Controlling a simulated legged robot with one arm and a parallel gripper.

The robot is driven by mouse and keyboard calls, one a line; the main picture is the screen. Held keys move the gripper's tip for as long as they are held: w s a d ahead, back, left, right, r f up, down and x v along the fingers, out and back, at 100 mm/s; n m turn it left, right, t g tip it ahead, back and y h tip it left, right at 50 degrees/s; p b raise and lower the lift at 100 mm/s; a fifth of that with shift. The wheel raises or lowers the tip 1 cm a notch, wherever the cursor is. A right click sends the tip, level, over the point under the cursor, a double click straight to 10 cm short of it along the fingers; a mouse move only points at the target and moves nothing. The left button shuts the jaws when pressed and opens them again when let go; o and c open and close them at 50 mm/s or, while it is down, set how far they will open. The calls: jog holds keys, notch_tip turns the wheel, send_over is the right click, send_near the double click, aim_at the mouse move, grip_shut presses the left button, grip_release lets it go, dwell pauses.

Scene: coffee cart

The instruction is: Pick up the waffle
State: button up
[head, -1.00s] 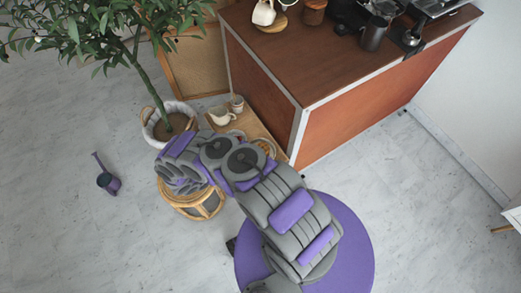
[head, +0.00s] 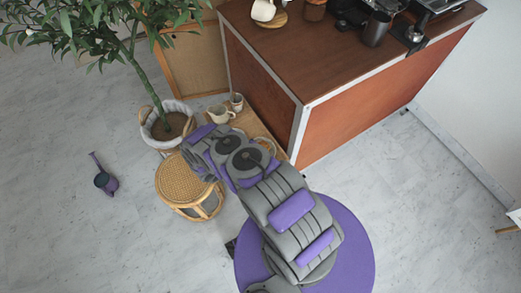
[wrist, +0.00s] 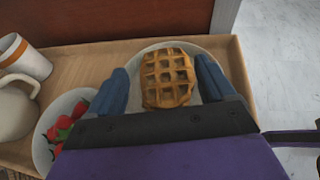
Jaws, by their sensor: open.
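In the wrist view, a golden-brown waffle (wrist: 167,77) lies on a white plate (wrist: 178,45) on a wooden tray-like surface. My gripper (wrist: 165,85) is open, with one blue finger to the left of the waffle and the other to the right. The fingers look apart from it. I cannot tell how high the fingers are above the plate. In the head view, my arm covers the waffle and plate, and the fingertips are hidden.
A bowl of red berries (wrist: 58,128), a white pitcher (wrist: 15,105) and a cup (wrist: 25,60) stand left of the plate. The cart (head: 370,100) rises behind. A wicker stool (head: 182,180) and potted tree (head: 165,125) stand left of my arm. A watering can (head: 105,181) lies on open floor.

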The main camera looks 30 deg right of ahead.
aim_at(264, 145)
jog(key=b+x, duration=0.1)
jog(key=x, duration=0.4)
jog(key=shift+s+f+b, duration=0.15)
jog(key=shift+s+b, duration=0.05)
jog(key=shift+b, duration=0.2)
jog(key=shift+c, duration=0.2)
jog(key=c, duration=0.7)
